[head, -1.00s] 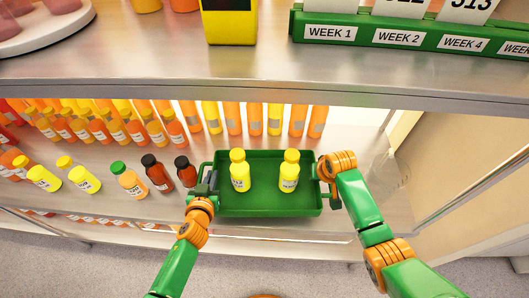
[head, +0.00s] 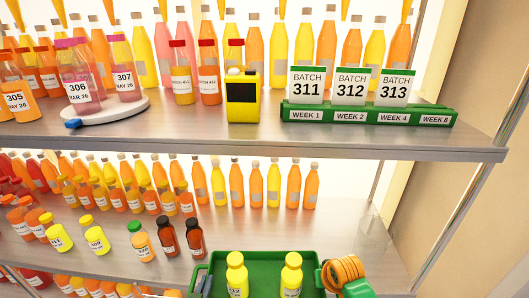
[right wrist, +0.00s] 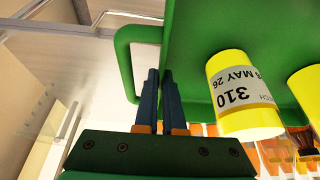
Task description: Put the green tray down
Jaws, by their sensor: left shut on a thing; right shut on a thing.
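The green tray (head: 262,262) is at the bottom of the head view, over the right part of the lower shelf. Its front part is cut off by the picture edge, and I cannot tell whether it touches the shelf. Two yellow-capped yellow bottles stand upright in it, a left one (head: 237,275) and a right one (head: 291,276). My left gripper (head: 203,284) is shut on the tray's left handle. My right gripper (right wrist: 161,98) is shut on the right handle (right wrist: 126,62), close against the tray wall in the right wrist view. A label there reads 310.
Two dark red bottles (head: 194,238) and an orange green-capped bottle (head: 141,242) stand just left of the tray. A row of bottles (head: 254,184) stands behind it. The upper shelf (head: 300,143) overhangs, with a green batch rack (head: 365,113) and yellow canister (head: 242,97).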

